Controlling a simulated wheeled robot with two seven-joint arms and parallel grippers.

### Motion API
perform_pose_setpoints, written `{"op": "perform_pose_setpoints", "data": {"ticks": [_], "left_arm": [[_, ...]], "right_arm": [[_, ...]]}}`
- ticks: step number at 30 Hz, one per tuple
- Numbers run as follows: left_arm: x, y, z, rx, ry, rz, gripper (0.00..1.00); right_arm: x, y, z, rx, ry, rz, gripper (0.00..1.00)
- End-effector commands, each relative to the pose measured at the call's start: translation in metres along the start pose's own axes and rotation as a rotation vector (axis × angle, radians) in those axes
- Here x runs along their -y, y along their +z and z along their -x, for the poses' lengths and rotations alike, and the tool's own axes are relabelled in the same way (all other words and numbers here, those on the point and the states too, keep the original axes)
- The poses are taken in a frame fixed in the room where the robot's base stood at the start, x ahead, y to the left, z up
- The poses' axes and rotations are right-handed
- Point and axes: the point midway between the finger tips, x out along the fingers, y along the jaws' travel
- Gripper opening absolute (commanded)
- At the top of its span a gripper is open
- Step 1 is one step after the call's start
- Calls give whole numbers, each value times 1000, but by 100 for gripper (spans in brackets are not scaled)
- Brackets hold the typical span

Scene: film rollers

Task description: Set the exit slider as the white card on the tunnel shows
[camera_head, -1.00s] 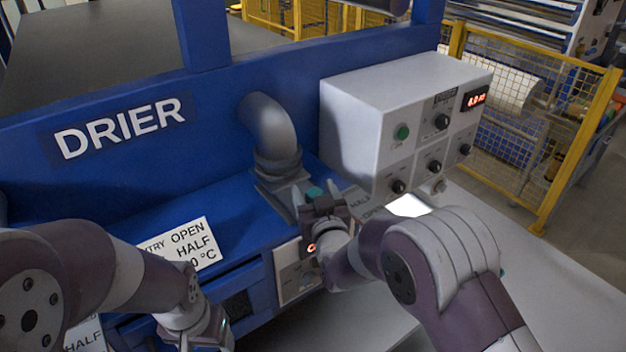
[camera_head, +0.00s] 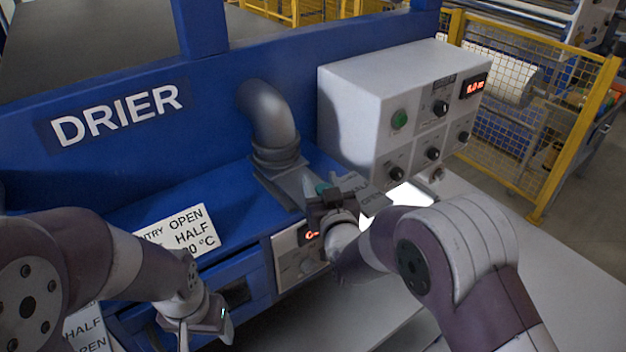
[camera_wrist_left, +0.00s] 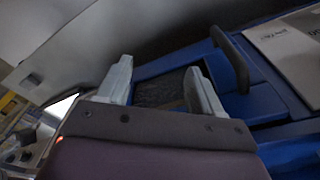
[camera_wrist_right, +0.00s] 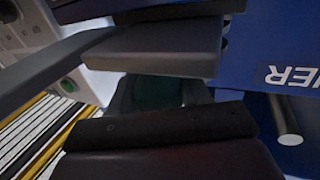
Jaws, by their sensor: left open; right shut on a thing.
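The white card (camera_head: 184,235) lies on the blue tunnel. It reads ENTRY OPEN, then HALF, then a °C value; the start of its lower lines is hidden by my left arm. A green knob (camera_head: 321,188) stands by the foot of the grey pipe, beside a grey plate (camera_head: 357,188) marked HALF and OPEN, partly covered. My right gripper (camera_head: 324,200) is shut on the green knob, which shows dark between the fingers in the right wrist view (camera_wrist_right: 150,92). My left gripper (camera_head: 207,322) is open and empty in front of the tunnel; its fingers show in the left wrist view (camera_wrist_left: 160,88).
The grey pipe (camera_head: 270,125) rises left of the knob. A white control box (camera_head: 350,105) with several dials and a red display stands at the right. A small panel (camera_head: 298,255) with a lit display is below the knob. Another HALF/OPEN scale (camera_head: 88,335) is lower left.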

Motion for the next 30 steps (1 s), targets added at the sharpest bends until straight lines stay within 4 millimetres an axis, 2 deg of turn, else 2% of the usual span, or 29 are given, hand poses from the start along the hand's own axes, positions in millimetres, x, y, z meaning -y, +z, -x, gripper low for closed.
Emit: {"op": "perform_pose_setpoints", "data": {"ticks": [9, 10, 11, 12, 20, 23, 26, 30], "left_arm": [[0, 0, -1, 0, 0, 0, 66], [0, 0, -1, 0, 0, 0, 66], [0, 0, -1, 0, 0, 0, 66], [0, 0, -1, 0, 0, 0, 66], [0, 0, -1, 0, 0, 0, 66], [0, 1, -7, 0, 0, 0, 66], [0, 2, -17, 0, 0, 0, 66], [0, 4, -32, 0, 0, 0, 66]], "right_arm": [[-1, -2, 3, -4, -2, 0, 0], [-1, -2, 3, -4, -2, 0, 53], [-1, -2, 3, -4, -2, 0, 63], [-1, -2, 3, -4, -1, 0, 67], [-1, 0, 4, -2, -1, 0, 67], [-1, 1, 12, -3, -1, 0, 67], [-1, 3, 29, -4, -2, -1, 67], [-1, 4, 64, -5, -3, -1, 67]]}}
